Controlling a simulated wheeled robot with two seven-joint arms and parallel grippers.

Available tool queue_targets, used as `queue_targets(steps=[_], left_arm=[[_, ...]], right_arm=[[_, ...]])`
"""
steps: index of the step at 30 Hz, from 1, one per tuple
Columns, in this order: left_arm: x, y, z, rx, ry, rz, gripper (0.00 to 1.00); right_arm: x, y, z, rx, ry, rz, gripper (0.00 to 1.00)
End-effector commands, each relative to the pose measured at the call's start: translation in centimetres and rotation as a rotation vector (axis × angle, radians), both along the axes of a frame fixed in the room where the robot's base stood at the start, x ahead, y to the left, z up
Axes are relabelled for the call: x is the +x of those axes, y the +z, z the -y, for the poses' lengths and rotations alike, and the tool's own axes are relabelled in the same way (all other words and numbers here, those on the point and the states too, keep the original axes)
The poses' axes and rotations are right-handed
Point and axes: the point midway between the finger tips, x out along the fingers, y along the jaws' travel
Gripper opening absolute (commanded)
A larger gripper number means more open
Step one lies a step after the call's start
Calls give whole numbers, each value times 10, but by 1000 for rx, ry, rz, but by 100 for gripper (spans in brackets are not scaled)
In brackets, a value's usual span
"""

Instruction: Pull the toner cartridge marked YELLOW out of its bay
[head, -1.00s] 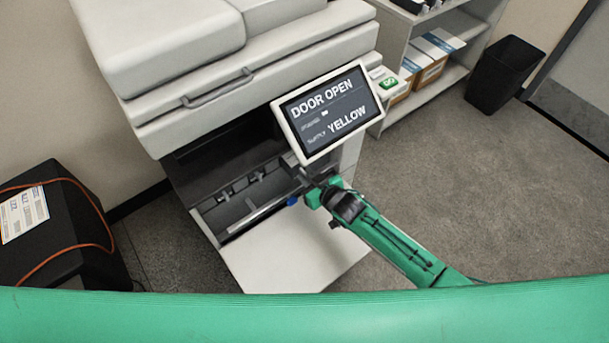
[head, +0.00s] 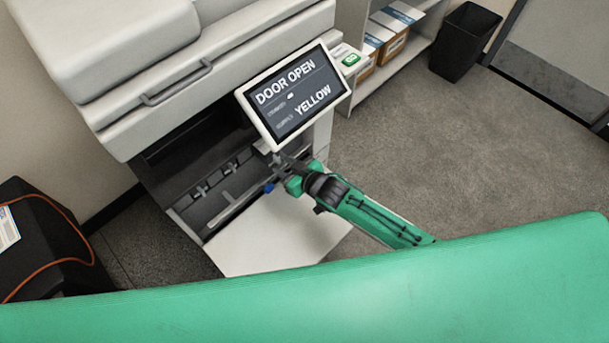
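The printer (head: 215,70) stands with its front door (head: 280,238) folded down and the dark toner bay (head: 215,180) open. Its tilted screen (head: 293,97) reads DOOR OPEN and YELLOW. Several dark cartridge fronts with small grey grips show in the bay, but no colour mark on them can be read. A small blue part (head: 269,187) shows near the bay's right end. My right gripper (head: 284,163) reaches to the right end of the bay, just below the screen. Its fingertips are small and partly hidden, so I cannot tell its opening or contact. My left gripper is out of view.
The screen overhangs the bay's right end, close above my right gripper. A shelf (head: 420,42) with boxes and a black bin (head: 465,40) stand at the back right. A black box with an orange cable (head: 45,245) stands at left. The carpet at right is clear.

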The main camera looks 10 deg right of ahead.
Motion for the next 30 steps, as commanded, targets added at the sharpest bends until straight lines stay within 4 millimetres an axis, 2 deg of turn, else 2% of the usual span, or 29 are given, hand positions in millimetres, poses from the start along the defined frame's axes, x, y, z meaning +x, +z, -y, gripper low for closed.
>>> queue_targets(steps=[9,15,21,30], left_arm=[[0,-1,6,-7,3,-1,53],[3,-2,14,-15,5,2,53],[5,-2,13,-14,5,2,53],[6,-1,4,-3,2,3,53]], right_arm=[[-50,24,36,0,1,-1,34],[-75,37,54,-1,0,-1,34],[-86,44,62,1,0,1,34],[-87,45,63,0,0,0,34]])
